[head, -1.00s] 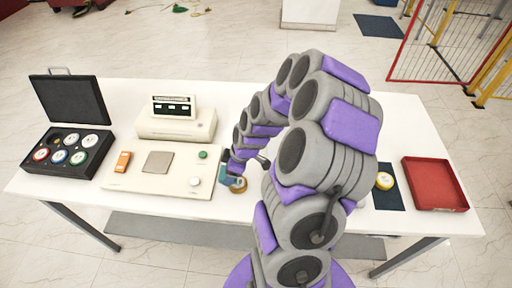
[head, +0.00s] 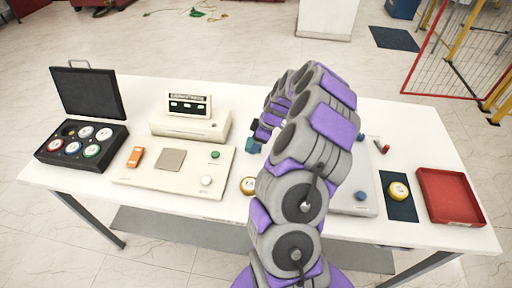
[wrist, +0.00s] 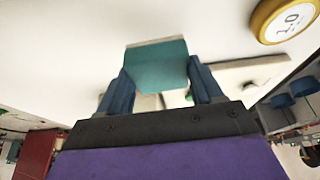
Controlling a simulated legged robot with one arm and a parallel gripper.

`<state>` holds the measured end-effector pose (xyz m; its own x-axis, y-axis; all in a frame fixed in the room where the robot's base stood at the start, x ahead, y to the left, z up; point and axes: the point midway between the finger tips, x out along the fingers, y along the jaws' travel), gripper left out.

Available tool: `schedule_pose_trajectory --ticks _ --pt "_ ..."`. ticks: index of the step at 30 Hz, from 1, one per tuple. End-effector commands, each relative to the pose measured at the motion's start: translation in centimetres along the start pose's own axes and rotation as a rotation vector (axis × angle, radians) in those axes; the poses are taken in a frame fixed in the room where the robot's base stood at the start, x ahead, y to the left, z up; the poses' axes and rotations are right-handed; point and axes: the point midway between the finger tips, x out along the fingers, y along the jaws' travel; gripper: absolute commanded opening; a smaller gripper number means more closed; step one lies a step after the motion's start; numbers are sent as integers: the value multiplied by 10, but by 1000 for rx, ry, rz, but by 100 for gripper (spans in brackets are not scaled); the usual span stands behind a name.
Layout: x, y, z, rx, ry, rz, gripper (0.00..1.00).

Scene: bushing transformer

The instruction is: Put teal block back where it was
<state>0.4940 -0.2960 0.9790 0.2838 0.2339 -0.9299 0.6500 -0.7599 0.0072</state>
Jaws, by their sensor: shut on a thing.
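The teal block (wrist: 157,68) is held between the two blue fingers of my gripper (wrist: 160,88) in the wrist view. In the head view the teal block (head: 252,146) shows as a small patch at the end of my arm, over the white table (head: 235,225), right of the beige machine. My gripper (head: 257,136) is shut on it. It appears to be above the table top; the exact height is unclear. My arm hides part of the table's middle.
A yellow-rimmed disc (head: 248,186) lies near my arm; the wrist view shows one marked 1.0 (wrist: 287,18). The beige machine (head: 185,165), the black case of discs (head: 82,144), a dark mat with a yellow disc (head: 398,190) and a red tray (head: 450,196) stand around.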

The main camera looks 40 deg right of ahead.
Motion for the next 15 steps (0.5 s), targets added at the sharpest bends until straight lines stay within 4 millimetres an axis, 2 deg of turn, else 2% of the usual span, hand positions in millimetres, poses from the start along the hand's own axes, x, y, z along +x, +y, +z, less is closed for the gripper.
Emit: schedule_pose_trajectory --ticks 3,7,15 --pt "1 10 4 2 0 0 37" --pt "4 10 4 1 0 -1 37" --pt "33 4 10 -1 -4 4 37"
